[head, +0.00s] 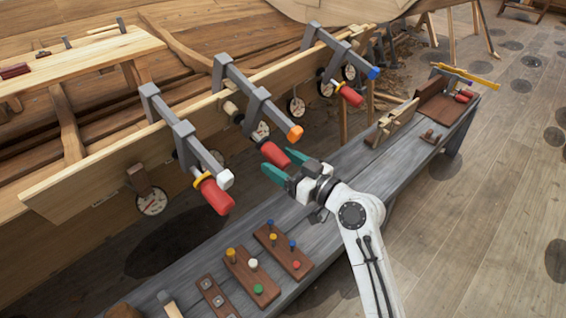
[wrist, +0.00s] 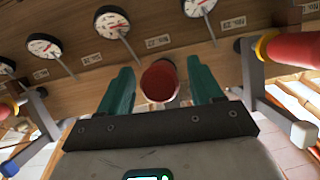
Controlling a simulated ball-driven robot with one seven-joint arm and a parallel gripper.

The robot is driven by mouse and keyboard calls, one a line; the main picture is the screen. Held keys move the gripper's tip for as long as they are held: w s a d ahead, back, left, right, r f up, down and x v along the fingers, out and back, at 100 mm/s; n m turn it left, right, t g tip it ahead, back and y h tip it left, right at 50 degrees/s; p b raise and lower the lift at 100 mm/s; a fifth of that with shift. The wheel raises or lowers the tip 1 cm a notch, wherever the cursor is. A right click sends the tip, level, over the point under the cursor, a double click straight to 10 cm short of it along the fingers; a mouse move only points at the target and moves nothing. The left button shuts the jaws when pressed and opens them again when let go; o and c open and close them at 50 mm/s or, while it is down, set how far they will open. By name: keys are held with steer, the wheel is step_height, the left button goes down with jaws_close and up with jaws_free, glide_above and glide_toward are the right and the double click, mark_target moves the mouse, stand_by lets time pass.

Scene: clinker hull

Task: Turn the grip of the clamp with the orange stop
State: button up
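The clamp with the orange stop (head: 295,133) is the middle of three grey clamps on the hull plank. Its red grip (head: 275,154) points down toward my gripper. My gripper (head: 282,162) is open just in front of that grip, its teal fingers spread. In the wrist view the round end of the red grip (wrist: 160,82) sits between the two fingers (wrist: 160,75), with a gap on each side. The orange stop is not visible in the wrist view. I cannot tell how far the fingers overlap the grip.
The clamp with the white stop (head: 225,180) is at left and the one with the blue stop (head: 374,73) at right, both red-gripped. Round dials (head: 152,202) hang along the plank. A grey bench (head: 340,165) below carries peg boards (head: 250,275) and a wooden box (head: 437,107).

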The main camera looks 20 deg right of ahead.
steer(key=c, duration=1)
steer(key=shift+f+b, duration=0.1)
steer(key=shift+b, duration=0.25)
steer(key=shift+m+g+y+b, duration=0.5)
steer(key=shift+m+y+b, duration=0.5)
steer(key=m+y+b, duration=0.2)
steer(key=shift+m+g+y, duration=0.3)
steer(key=shift+m+y, duration=0.1)
steer(key=o, duration=1)
